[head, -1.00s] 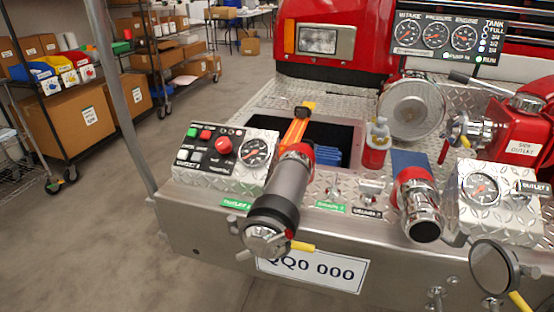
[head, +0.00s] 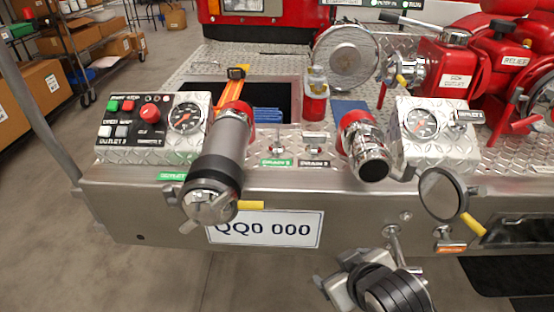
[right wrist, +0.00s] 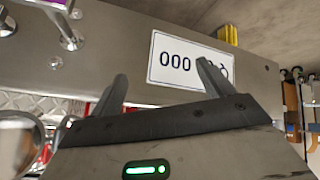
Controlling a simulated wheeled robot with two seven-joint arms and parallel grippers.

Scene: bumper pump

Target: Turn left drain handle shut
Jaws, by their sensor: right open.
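Two small metal levers stand on the bumper top. The left lever (head: 279,147) is behind a green label (head: 275,163) that seems to read drain. A yellow handle (head: 251,205) sticks out rightward from the capped left outlet pipe. My right gripper (head: 345,270) is low in front of the bumper, below the licence plate's right end, apart from all levers. In the right wrist view its fingers (right wrist: 162,76) are spread and empty.
The licence plate (head: 266,228) hangs on the bumper front. A round mirror-like disc (head: 441,194) and a metal knob (head: 392,233) stick out near my right gripper. The control box (head: 152,128) and right gauge box (head: 438,134) flank the top.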

